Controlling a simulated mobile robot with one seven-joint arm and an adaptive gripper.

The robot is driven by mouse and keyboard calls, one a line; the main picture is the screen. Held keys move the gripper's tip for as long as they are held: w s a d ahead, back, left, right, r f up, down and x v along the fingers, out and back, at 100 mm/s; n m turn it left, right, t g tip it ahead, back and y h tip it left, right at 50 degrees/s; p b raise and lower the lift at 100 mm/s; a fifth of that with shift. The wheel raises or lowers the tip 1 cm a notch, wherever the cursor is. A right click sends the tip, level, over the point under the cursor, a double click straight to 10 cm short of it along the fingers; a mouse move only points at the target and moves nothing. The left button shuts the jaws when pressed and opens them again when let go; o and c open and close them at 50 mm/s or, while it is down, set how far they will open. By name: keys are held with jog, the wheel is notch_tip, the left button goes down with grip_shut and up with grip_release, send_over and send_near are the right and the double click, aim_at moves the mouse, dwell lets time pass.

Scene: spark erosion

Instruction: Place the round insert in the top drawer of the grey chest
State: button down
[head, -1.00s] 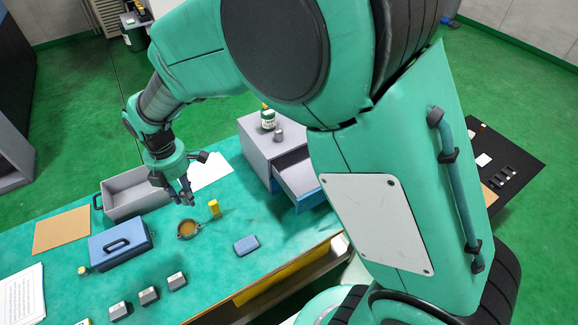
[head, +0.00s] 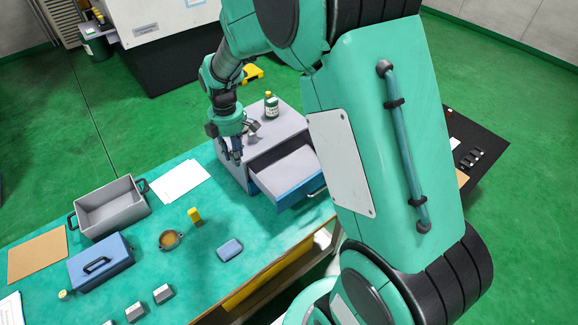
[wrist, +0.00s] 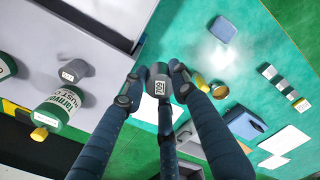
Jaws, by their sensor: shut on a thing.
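My gripper (wrist: 158,82) is shut on a small grey round insert (wrist: 160,88) with a white label, seen between its fingertips in the wrist view. In the head view my gripper (head: 233,158) hangs beside the near left side of the grey chest (head: 232,160), left of the open drawer. The insert is hard to make out there. The blue-fronted drawer (head: 292,172) is pulled out and its visible floor is bare. The drawer also shows at the top left of the wrist view (wrist: 112,14).
A green-and-white bottle (head: 271,106) and another grey labelled cylinder (wrist: 76,70) stand on the chest.

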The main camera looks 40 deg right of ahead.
jog(key=s+d+m, duration=0.2)
jog(key=d+m, duration=0.1)
jog(key=d, duration=0.9)
jog(key=m+p, duration=0.1)
jog(key=m, duration=0.2)
send_over(299, 170)
notch_tip(299, 170, down, 5)
jog(key=shift+d+f, duration=0.1)
jog(key=shift+f+b, duration=0.4)
jog(key=shift+f, duration=2.65)
jog(key=shift+f+b, duration=0.3)
jog(key=shift+f, duration=1.55)
jog(key=shift+f, duration=0.2)
